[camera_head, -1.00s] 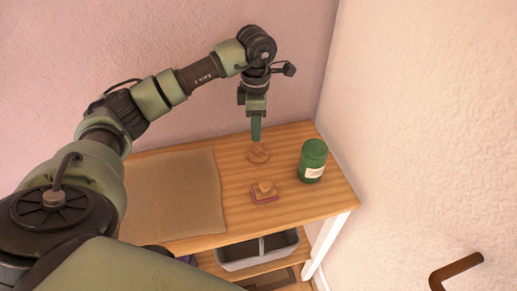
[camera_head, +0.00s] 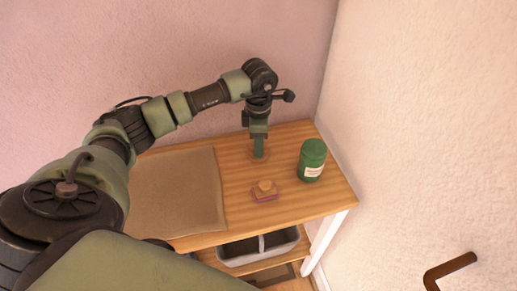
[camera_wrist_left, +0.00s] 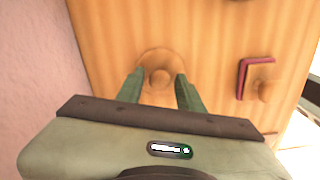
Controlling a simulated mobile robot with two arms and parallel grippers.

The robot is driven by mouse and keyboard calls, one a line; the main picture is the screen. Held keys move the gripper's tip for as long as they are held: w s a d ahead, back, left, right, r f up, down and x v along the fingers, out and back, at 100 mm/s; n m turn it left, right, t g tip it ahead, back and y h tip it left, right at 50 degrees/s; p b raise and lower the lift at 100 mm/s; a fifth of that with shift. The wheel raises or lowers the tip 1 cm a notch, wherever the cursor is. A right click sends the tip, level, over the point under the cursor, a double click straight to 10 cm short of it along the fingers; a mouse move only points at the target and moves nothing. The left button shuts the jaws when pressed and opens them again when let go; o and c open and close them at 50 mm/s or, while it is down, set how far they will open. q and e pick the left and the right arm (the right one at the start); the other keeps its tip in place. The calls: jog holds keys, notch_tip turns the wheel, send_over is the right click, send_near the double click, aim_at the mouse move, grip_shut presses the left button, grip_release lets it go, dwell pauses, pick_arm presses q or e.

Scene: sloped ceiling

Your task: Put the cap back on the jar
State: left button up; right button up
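A green jar (camera_head: 312,163) with a pale label stands upright near the right end of the wooden table; I cannot make out its opening. A round wooden cap (camera_wrist_left: 159,58) with a knob in its middle lies flat on the table, left of the jar. My left gripper (camera_head: 259,155) is just over the cap and hides most of it in the head view. In the left wrist view its two fingers (camera_wrist_left: 160,88) are apart, one on each side of the knob, with a gap to it. My right gripper is out of view.
A wooden-knobbed block on a red base (camera_head: 265,191) lies in front of the cap. A brown mat (camera_head: 180,195) covers the table's left part. A grey divided bin (camera_head: 240,253) is on the shelf below. Walls stand behind and to the right.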

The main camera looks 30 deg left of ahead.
pick_arm(q)
jog(key=shift+f, duration=0.25)
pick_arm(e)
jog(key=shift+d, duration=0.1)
pick_arm(q)
jog(key=shift+c, duration=0.4)
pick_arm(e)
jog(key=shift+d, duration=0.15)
pick_arm(q)
grip_shut()
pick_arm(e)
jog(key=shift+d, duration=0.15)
pick_arm(q)
jog(key=shift+r, duration=0.1)
notch_tip(320, 180, up, 20)
jog(key=b, duration=0.1)
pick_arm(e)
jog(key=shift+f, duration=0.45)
